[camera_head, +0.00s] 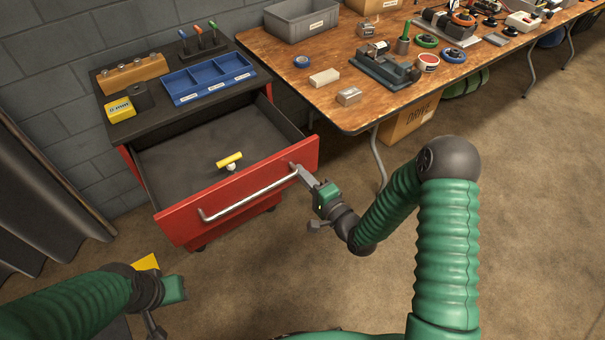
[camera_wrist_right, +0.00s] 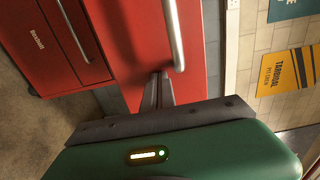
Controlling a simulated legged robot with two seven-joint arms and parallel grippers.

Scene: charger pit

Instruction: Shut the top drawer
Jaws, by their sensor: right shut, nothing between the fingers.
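The top drawer (camera_head: 237,194) of a red cabinet stands pulled open, with its red front toward me and a long silver handle (camera_head: 245,196) across it. My right gripper (camera_head: 301,172) is shut and empty, with its fingertips at the right end of the drawer front, close to the handle's end. In the right wrist view the shut fingers (camera_wrist_right: 160,85) point at the red front beside the handle (camera_wrist_right: 174,35); I cannot tell if they touch it. My left gripper is at the lower left, away from the drawer; its fingers are mostly cut off or hidden.
A yellow-and-white item (camera_head: 230,161) lies inside the drawer. The cabinet top holds a blue tray (camera_head: 208,78), a wooden block (camera_head: 132,73) and a yellow box (camera_head: 120,110). A cluttered wooden workbench (camera_head: 335,55) stands to the right.

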